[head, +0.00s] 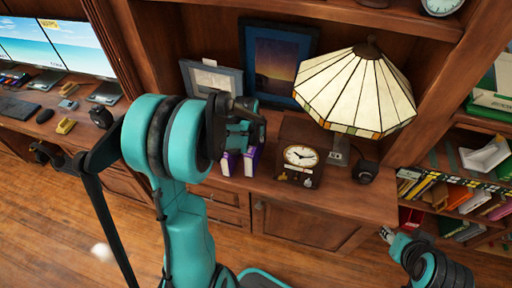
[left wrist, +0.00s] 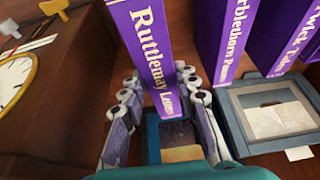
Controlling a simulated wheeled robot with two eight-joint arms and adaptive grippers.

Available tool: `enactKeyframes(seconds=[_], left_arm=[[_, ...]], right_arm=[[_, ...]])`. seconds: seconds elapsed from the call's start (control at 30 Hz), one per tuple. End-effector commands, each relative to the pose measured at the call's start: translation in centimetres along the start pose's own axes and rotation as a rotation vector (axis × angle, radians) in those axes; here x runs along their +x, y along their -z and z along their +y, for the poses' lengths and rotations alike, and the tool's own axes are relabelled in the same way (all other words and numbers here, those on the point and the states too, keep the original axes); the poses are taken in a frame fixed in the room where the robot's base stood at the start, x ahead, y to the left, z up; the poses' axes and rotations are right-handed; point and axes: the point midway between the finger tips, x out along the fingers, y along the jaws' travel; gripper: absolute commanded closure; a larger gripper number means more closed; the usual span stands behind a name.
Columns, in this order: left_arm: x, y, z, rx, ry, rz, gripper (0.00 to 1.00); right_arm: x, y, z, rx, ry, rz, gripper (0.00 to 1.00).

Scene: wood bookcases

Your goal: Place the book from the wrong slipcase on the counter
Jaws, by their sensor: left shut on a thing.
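I cannot tell book from slipcase. In the head view my left gripper (head: 243,128) is over the wooden counter (head: 350,203), partly hiding purple volumes (head: 251,160) that stand upright there. My right gripper (head: 386,234) is low at the right, away from the books; its fingers are too small to judge.
A clock (head: 301,157) stands right of the purple volumes, close to the held one. Picture frames (head: 279,64) lean behind. The counter's front right is clear.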

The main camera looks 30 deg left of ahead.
Motion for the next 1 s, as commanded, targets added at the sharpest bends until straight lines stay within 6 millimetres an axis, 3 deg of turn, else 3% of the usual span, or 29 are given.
enactKeyframes(seconds=[0.4, 0.77, 0.8, 0.83, 0.87, 1.0], left_arm=[[3.9, -1.6, 0.0, 0.000, 0.000, 0.001, 1.00], [4.2, -1.7, 0.0, 0.000, 0.000, 0.001, 1.00], [4.2, -1.7, 0.0, 0.000, 0.000, 0.000, 0.62], [4.1, -1.7, 0.0, 0.000, 0.000, 0.000, 0.54], [4.1, -1.7, 0.0, 0.000, 0.000, 0.000, 0.49], [4.1, -1.7, 0.0, 0.000, 0.000, 0.000, 0.49]], right_arm=[[1.2, -0.9, 0.0, 0.000, 0.000, 0.000, 0.60], [1.5, -1.0, 0.0, 0.000, 0.000, 0.000, 0.60], [1.4, -1.0, 0.0, 0.000, 0.000, 0.000, 0.60], [1.4, -0.9, 0.0, 0.000, 0.000, 0.000, 0.60], [1.4, -0.9, 0.0, 0.000, 0.000, 0.000, 0.60], [1.4, -0.9, 0.0, 0.000, 0.000, 0.000, 0.60]])
